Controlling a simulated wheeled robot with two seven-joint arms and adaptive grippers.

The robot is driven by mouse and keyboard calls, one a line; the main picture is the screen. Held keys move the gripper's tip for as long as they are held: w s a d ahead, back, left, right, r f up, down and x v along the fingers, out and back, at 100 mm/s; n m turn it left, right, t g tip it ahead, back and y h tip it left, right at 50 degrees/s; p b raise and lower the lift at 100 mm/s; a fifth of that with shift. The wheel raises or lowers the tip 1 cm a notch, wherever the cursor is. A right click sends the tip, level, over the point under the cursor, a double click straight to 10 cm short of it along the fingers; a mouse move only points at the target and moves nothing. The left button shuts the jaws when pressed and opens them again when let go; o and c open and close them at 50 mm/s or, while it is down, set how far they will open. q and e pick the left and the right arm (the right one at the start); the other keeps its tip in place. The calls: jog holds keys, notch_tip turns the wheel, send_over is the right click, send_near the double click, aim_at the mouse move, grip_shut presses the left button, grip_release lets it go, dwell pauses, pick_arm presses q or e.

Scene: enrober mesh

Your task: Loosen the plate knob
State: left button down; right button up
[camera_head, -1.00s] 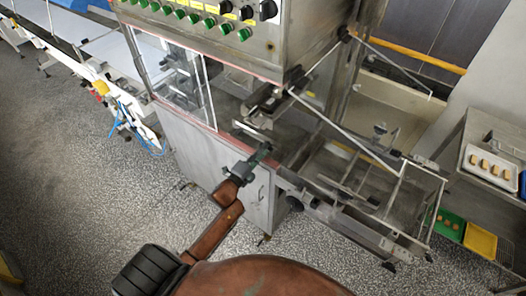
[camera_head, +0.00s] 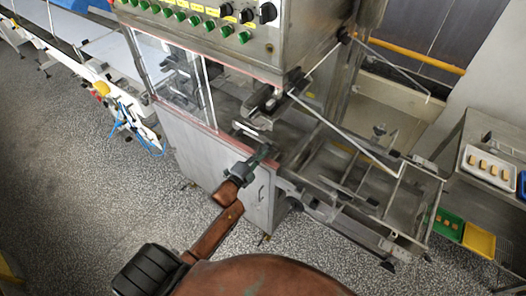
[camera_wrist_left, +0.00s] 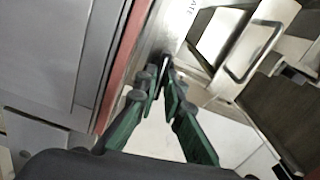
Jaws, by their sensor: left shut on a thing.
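My left gripper (camera_head: 266,150) reaches up to the front edge of the steel machine, below its opening. In the left wrist view its green-padded fingers (camera_wrist_left: 166,78) come together at the tips beside a steel strip with the partial lettering "ATE". The fingers are shut on a small dark part there, which I take to be the plate knob (camera_wrist_left: 166,62). Most of the knob is hidden between the fingertips, so its turn cannot be told. My right gripper is not in view.
The machine's control panel (camera_head: 205,20) with green buttons overhangs above. A metal frame (camera_head: 365,190) juts out to the right. A bracket with a loop handle (camera_wrist_left: 255,50) is close right of the fingers. A white tray (camera_head: 468,172) stands at far right.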

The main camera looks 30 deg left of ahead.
pick_arm(q)
jog(key=n+p, duration=0.2)
jog(key=n, duration=0.2)
jog(key=shift+r+n, duration=0.1)
jog(key=shift+n, duration=0.2)
jog(key=shift+n+p, duration=0.6)
jog(key=shift+n, duration=0.8)
jog(key=shift+n+p, duration=0.65)
jog(key=shift+n, duration=0.15)
jog(key=n+p, duration=0.1)
jog(key=n, duration=0.3)
jog(key=shift+p, duration=0.4)
jog(key=shift+n, duration=0.4)
jog(key=shift+n+p, duration=0.4)
jog(key=shift+n, duration=1)
